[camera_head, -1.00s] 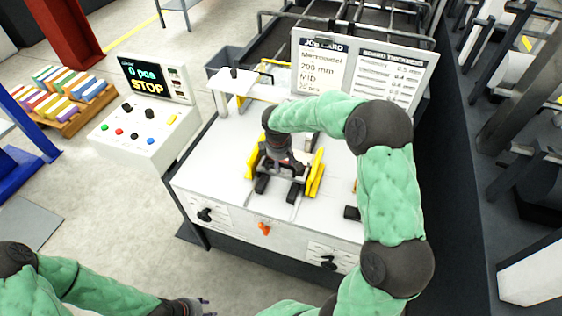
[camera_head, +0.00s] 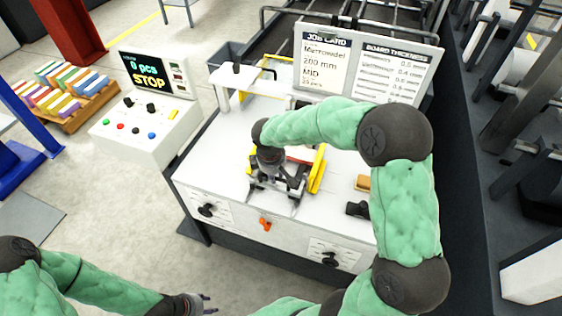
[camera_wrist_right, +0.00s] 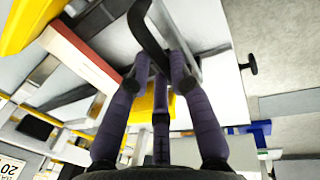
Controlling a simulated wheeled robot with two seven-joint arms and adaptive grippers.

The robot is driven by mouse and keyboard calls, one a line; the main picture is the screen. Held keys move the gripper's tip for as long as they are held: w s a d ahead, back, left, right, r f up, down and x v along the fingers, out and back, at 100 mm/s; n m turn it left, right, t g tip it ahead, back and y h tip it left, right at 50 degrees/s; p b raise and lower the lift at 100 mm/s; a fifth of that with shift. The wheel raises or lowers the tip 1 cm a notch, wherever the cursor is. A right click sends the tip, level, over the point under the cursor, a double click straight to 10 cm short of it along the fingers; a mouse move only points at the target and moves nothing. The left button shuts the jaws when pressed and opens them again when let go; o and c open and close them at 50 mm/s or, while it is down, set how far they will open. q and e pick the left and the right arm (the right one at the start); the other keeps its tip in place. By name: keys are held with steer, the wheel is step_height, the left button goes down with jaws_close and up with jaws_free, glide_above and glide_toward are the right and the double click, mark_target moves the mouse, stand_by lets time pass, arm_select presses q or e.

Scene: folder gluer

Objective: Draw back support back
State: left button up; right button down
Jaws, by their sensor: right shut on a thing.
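My right gripper (camera_head: 287,180) reaches down over the white machine deck (camera_head: 219,160), between two yellow side guides (camera_head: 317,172). In the right wrist view its dark fingers (camera_wrist_right: 160,80) are closed around a curved black bar (camera_wrist_right: 150,35) beside a grey metal bracket. I take this to be the back support, but the gripper hides most of it in the head view. A red-and-white stack (camera_head: 300,154) sits just behind the gripper; its edge also shows in the wrist view (camera_wrist_right: 85,52). My left gripper (camera_head: 206,304) is empty, fingers apart, off the machine's front at the bottom.
A control box (camera_head: 145,130) reading "0 pcs STOP" stands left of the deck. A job card board (camera_head: 365,65) stands behind. A tan block (camera_head: 363,183) and black clamp (camera_head: 357,209) lie right.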

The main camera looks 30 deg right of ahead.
steer(key=s+a, duration=0.3)
steer(key=shift+a+f, duration=0.1)
steer(key=shift+a, duration=0.1)
steer(key=c, duration=1.1)
jaws_free()
steer(key=shift+a, duration=0.15)
steer(key=r, duration=0.4)
steer(key=s+a+r, duration=0.1)
steer(key=r, duration=0.7)
steer(key=shift+s+a, duration=0.3)
steer(key=shift+a, duration=0.05)
steer(key=shift+f, duration=0.1)
